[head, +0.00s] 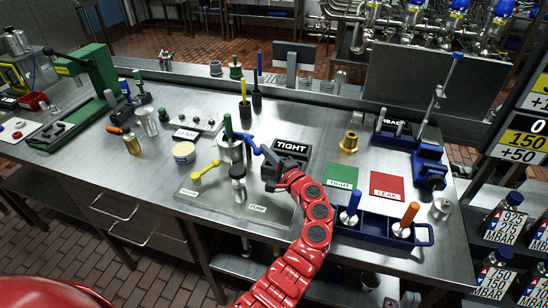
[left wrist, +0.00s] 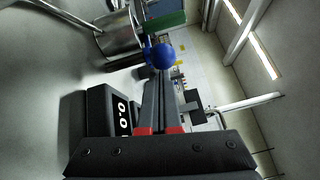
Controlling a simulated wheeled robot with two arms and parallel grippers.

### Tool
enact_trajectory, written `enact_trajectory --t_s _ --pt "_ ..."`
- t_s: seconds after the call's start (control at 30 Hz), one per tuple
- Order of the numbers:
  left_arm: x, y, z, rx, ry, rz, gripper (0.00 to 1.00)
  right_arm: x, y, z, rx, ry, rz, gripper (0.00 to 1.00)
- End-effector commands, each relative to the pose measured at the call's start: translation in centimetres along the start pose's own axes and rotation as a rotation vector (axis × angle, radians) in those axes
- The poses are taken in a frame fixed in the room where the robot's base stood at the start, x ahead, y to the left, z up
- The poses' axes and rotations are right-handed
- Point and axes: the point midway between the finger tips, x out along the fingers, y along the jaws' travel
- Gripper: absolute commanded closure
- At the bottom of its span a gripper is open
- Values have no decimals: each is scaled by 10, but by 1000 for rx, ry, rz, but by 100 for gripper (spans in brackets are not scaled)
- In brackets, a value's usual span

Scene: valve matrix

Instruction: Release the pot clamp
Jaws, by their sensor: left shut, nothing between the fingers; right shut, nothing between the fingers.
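The metal pot (head: 229,151) stands on a grey base plate (head: 213,207) near the middle of the bench. It has a green top, and a blue clamp lever (head: 249,142) sticks out to its right. In the left wrist view the lever's round blue knob (left wrist: 164,56) sits just beyond my fingertips, beside the pot (left wrist: 118,36). My left gripper (head: 266,156) is shut and empty at the lever's right end. I cannot tell whether it touches the knob. The shut fingers (left wrist: 161,80) also show in the wrist view. My right gripper is not in view.
Green (head: 342,176) and red (head: 387,187) pads and a blue tray (head: 375,229) lie to the right.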

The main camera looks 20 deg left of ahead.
Motion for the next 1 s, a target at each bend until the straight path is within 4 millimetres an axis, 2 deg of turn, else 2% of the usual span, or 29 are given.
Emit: enact_trajectory --t_s 0.2,0.53,1.0 --pt "10 0 1 0 -2 1 100 2 0 0 0 0 0 100" --pt "9 0 1 -1 2 0 100 3 0 0 0 0 0 100" --pt "9 1 8 -4 78 -14 100 16 1 -3 0 0 0 100"
